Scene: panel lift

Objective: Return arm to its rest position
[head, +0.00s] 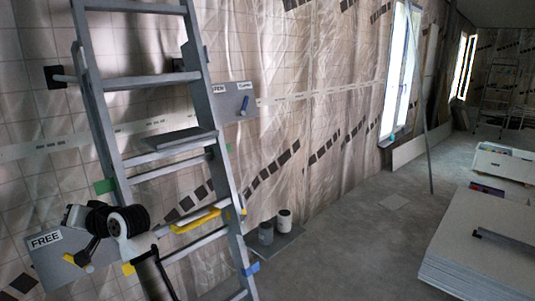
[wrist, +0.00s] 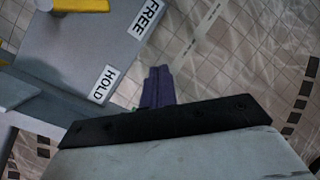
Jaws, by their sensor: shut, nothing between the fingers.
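My gripper (wrist: 158,87) is in the wrist view, with its dark fingers together and nothing between them. My arm (head: 112,225) is folded at the lower left of the head view, in front of the ladder and the wall; the fingertips cannot be made out there. A grey plate (wrist: 75,40) with FREE and HOLD labels lies beyond the fingers at the upper left of the wrist view. The fingers look clear of it, though the depth is hard to judge. The same plate seems to show in the head view (head: 48,262), partly hidden by my arm.
A grey ladder (head: 218,140) leans close by my arm. A second labelled plate (head: 228,98) with a blue lever is on the wall. Two pots (head: 284,222) stand on the floor. A stack of boards (head: 480,250) is at the right. The middle floor is clear.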

